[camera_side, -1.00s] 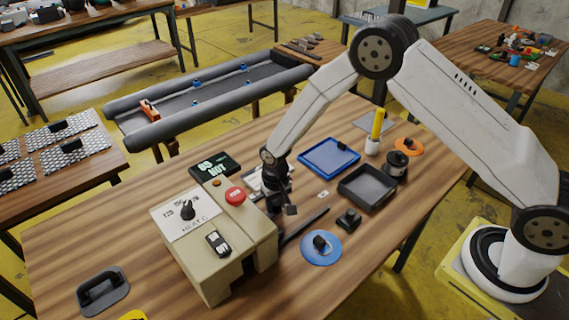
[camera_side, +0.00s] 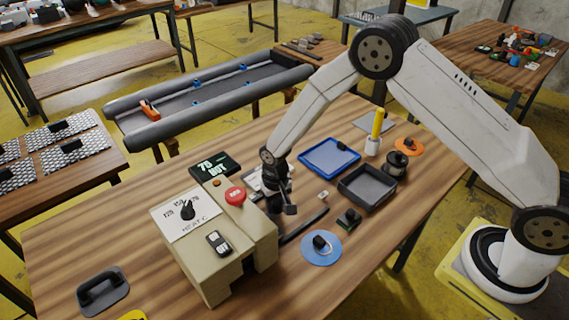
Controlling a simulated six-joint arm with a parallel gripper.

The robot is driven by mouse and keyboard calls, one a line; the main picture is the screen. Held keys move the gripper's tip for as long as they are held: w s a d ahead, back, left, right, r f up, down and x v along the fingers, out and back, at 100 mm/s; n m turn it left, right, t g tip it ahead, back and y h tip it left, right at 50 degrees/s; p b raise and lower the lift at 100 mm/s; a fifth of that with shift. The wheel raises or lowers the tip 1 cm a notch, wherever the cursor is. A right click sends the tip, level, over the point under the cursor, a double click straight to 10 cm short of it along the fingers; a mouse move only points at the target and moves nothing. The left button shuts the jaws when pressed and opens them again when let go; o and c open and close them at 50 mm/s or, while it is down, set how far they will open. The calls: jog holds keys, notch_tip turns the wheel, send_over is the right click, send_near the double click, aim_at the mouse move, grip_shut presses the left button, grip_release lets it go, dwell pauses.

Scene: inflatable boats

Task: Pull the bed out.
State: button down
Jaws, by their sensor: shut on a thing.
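A beige heat machine (camera_side: 225,272) stands at the front of the wooden table. It has a white dial panel, a red button (camera_side: 235,196) and a dark opening low on its right-hand front. My gripper (camera_side: 282,206) is low at the machine's right side, pointing down. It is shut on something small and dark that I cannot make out. The bed cannot be told apart clearly; the machine's body and my gripper hide that side. A dark bar (camera_side: 304,226) lies on the table just right of the gripper. A dark display (camera_side: 215,165) with green digits stands behind the machine.
Right of my gripper are a blue tray (camera_side: 329,144), a dark grey tray (camera_side: 351,193), a blue disc (camera_side: 321,260), a small black block (camera_side: 348,219) and a yellow stick (camera_side: 378,125) in a white cup. A black handle (camera_side: 102,290) lies front left.

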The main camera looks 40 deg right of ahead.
jog(key=d, duration=1.5)
jog(key=shift+d, duration=0.25)
jog(key=c, duration=0.6)
grip_release()
jog(key=shift+d, duration=0.1)
jog(key=shift+r, duration=0.1)
